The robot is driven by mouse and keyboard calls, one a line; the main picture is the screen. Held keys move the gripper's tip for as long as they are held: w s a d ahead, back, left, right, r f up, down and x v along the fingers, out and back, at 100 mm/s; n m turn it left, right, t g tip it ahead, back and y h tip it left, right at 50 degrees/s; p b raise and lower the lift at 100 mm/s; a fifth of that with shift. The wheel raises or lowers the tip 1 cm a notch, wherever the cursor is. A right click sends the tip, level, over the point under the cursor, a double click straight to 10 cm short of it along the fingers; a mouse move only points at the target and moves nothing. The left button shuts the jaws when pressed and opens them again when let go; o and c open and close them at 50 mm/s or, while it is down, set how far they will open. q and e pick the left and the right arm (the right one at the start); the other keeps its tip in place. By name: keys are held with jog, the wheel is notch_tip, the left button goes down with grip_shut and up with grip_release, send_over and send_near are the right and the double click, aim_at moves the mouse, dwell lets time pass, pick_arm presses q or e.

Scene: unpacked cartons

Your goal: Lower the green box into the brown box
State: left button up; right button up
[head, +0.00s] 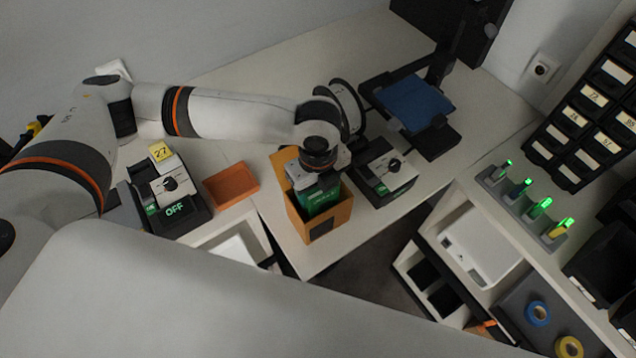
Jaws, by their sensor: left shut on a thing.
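The brown box (325,225) stands open on the table, with its back flap raised. The green box (320,199) is partly inside the brown box's opening, and its lower part is hidden by the front wall. My left gripper (314,181) is above the brown box and shut on the green box, holding it from the top. The fingertips are mostly hidden, and I cannot tell whether the green box touches the bottom. My right gripper is not in view.
A black-and-white device (386,172) stands close to the right of the brown box. An orange tray (231,185) and a device reading OFF (168,198) are to the left. A blue pad on a black stand (416,104) is behind. The table's front edge is close.

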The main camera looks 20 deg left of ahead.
pick_arm(q)
jog(key=shift+f, duration=0.7)
jog(key=o, duration=1.1)
jog(key=shift+r, duration=0.1)
notch_tip(320, 180, up, 6)
jog(key=p, duration=0.5)
jog(key=shift+f+p, duration=0.2)
jog(key=shift+p, duration=0.2)
jog(key=shift+r, duration=2.65)
jog(key=shift+s+f, duration=0.1)
